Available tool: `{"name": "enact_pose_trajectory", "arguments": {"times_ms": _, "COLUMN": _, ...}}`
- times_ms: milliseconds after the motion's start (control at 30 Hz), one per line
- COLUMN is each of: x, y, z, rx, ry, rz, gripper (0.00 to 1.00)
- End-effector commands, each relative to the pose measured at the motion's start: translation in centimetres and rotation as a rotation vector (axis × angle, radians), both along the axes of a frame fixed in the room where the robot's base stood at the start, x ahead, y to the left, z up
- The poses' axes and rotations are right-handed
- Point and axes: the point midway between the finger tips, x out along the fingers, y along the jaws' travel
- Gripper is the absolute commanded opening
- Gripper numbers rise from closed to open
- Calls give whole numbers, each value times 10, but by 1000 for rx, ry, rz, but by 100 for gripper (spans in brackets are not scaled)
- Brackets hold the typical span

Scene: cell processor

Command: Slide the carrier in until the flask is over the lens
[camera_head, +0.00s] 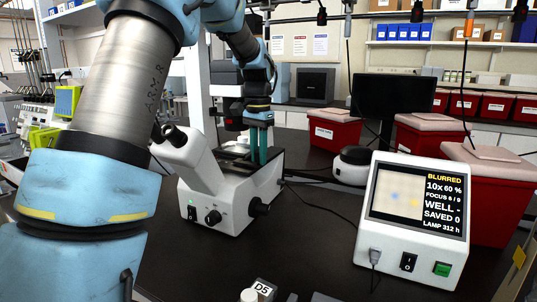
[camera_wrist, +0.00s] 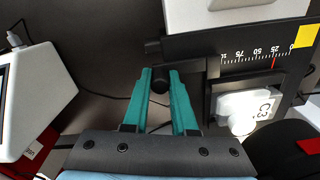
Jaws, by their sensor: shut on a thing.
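My gripper (camera_wrist: 160,78) has teal fingers closed around a black knob (camera_wrist: 161,80) that appears to belong to the carrier. The black carrier frame (camera_wrist: 211,86) is beside the scale, and a pale flask (camera_wrist: 243,108) labelled C3 sits in it. A red mark stands between 25 and 50 on the scale (camera_wrist: 262,60). In the head view, my gripper (camera_head: 259,155) points down at the stage of the white microscope (camera_head: 218,195). The lens is hidden, so I cannot tell how the flask lines up with it.
The monitor box (camera_head: 412,215) reads BLURRED, 10x 60%, WELL - and SAVED 0. Red bins (camera_head: 335,130) stand behind at the right. A small item labelled D5 (camera_head: 264,288) is at the front edge. The dark bench between microscope and monitor is mostly clear, crossed by a cable.

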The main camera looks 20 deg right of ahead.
Motion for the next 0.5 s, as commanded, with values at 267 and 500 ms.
{"name": "enact_pose_trajectory", "arguments": {"times_ms": 267, "x": 1, "y": -1, "z": 1, "rx": -2, "ry": -5, "rz": -1, "gripper": 33}}
{"name": "enact_pose_trajectory", "arguments": {"times_ms": 500, "x": 0, "y": -1, "z": 1, "rx": -1, "ry": -3, "rz": -1, "gripper": 55}}
